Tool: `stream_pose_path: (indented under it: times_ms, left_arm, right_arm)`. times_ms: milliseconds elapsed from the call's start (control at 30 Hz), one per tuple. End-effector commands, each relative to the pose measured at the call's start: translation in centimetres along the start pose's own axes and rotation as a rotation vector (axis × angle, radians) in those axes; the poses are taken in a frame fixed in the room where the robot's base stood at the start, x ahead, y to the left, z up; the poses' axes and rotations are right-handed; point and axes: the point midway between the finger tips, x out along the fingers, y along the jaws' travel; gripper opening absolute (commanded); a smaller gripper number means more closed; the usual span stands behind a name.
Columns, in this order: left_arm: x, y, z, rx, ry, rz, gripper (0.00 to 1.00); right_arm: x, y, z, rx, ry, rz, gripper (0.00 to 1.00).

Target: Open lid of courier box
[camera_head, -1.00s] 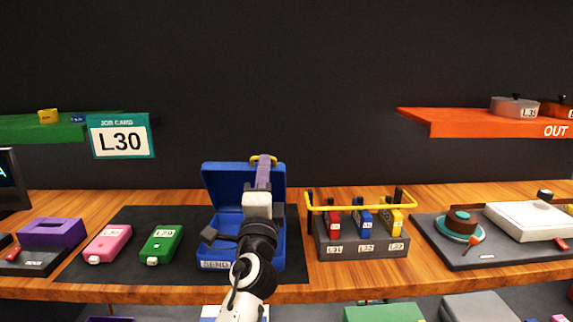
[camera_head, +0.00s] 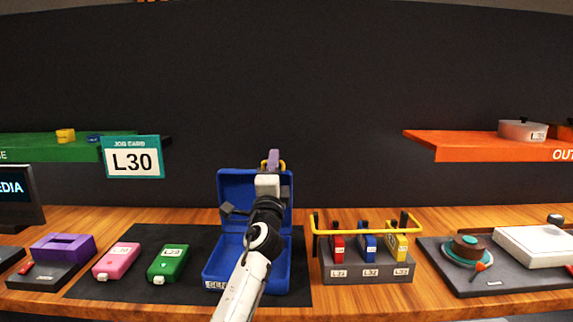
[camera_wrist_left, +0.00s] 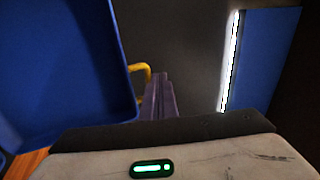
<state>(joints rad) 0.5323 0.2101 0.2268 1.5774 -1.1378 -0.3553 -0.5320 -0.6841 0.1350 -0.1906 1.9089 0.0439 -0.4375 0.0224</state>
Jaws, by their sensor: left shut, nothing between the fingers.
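The blue courier box (camera_head: 213,272) stands on the dark mat with its lid (camera_head: 236,184) raised, roughly upright at the back. A yellow handle (camera_head: 283,166) is at the lid's top edge. My left gripper (camera_head: 273,154) is shut and empty at the lid's top edge, its arm crossing in front of the box and hiding part of it. In the left wrist view, the purple-grey fingers (camera_wrist_left: 158,85) are together beside the yellow handle (camera_wrist_left: 142,73), with the blue lid (camera_wrist_left: 60,70) on the left. Whether the fingers touch the handle, I cannot tell. My right gripper is not in view.
A pink case (camera_head: 116,262) and a green case (camera_head: 168,263) lie left of the box. A rack with a yellow bar (camera_head: 365,222) stands close on its right. A job card reading L30 (camera_head: 132,158) hangs behind at the left. An orange shelf (camera_head: 470,145) is at the right.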

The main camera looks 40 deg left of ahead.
Motion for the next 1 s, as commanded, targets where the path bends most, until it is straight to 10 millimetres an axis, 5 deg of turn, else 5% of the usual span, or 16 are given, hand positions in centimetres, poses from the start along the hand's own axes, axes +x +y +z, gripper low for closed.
stream_pose_path:
  times_ms: [567,1000]
  left_arm:
    - [-0.7,-0.7,-0.6,-0.003,0.006,0.0,0.0]
    - [-8.1,-5.1,-1.7,-0.008,0.014,-0.001,0.0]
  right_arm:
    - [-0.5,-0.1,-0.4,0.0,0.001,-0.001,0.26]
    - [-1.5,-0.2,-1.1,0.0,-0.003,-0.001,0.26]
